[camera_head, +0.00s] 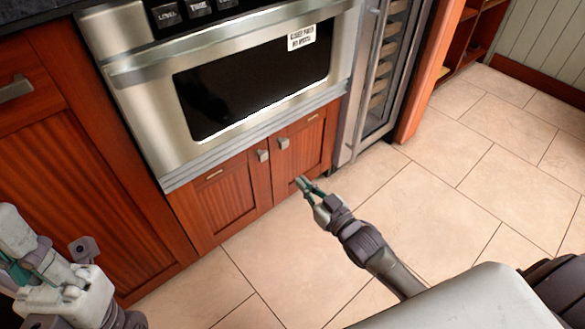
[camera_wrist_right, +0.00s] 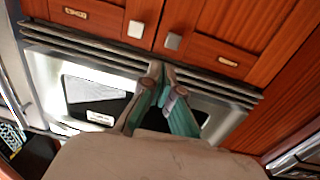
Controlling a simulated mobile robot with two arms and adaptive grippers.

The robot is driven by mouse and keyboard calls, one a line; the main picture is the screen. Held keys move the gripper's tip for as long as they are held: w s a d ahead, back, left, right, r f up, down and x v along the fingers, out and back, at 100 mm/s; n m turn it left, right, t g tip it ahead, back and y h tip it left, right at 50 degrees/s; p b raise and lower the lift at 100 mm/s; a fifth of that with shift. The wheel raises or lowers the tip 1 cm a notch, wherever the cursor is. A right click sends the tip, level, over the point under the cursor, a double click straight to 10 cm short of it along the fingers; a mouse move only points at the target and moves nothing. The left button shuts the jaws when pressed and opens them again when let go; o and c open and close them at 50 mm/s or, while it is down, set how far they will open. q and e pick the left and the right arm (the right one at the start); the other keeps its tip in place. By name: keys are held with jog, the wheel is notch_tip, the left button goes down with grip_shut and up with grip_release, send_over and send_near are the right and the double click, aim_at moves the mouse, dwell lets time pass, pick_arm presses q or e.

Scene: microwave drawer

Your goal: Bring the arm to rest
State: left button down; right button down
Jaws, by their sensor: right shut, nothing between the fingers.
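My right gripper (camera_head: 303,185) is in the head view in front of the lower cabinet doors, below the microwave drawer. In the right wrist view the right gripper (camera_wrist_right: 158,72) has its green fingertips together with nothing between them. The microwave drawer (camera_head: 150,114) has a steel front and a dark window, and it looks closed. It also shows in the right wrist view (camera_wrist_right: 215,103). Part of my left arm (camera_head: 65,285) is at the lower left; its fingertips cannot be made out clearly.
Wooden cabinet doors (camera_head: 225,200) with square knobs sit below the microwave. A wooden cabinet (camera_head: 75,170) stands at the left, and a glass-fronted cooler (camera_head: 385,75) at the right. The tiled floor (camera_head: 440,215) is clear to the right.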

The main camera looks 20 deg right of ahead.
jog(key=shift+v, duration=0.85)
